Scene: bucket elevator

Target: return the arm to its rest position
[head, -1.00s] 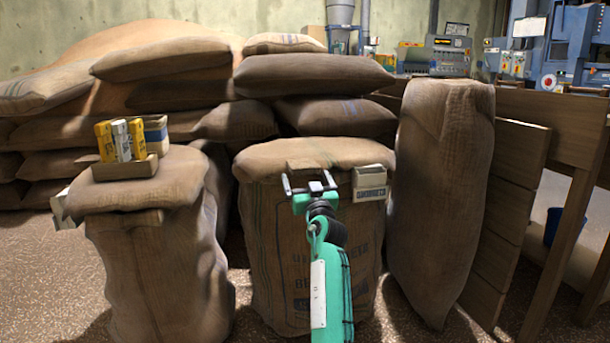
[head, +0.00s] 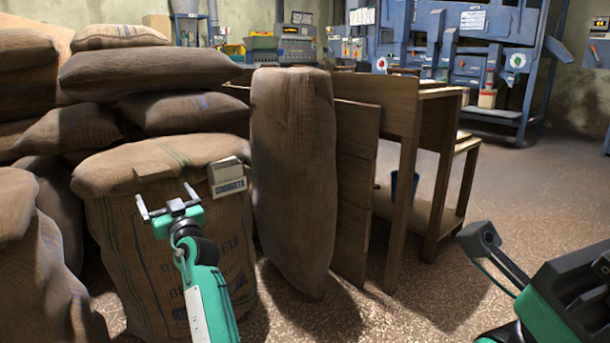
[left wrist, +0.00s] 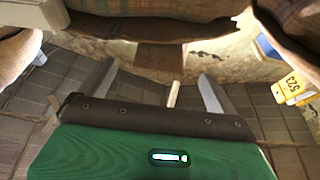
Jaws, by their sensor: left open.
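My left arm reaches in from the bottom of the head view. Its gripper (head: 166,202) is in front of the upper part of a full burlap sack (head: 130,230). The fingers are apart with nothing visible between them. In the left wrist view the two grey fingers (left wrist: 155,92) are also spread and empty, with burlap edges beyond. On the right of the head view a green and black part of my right arm (head: 560,290) shows.
A cream box (head: 228,178) sits at the sack's top right edge. A tall burlap sack (head: 292,180) leans beside a wooden bench (head: 410,130). Stacked sacks (head: 150,75) stand behind. A blue bucket (head: 405,187) is under the bench. The floor at right is open.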

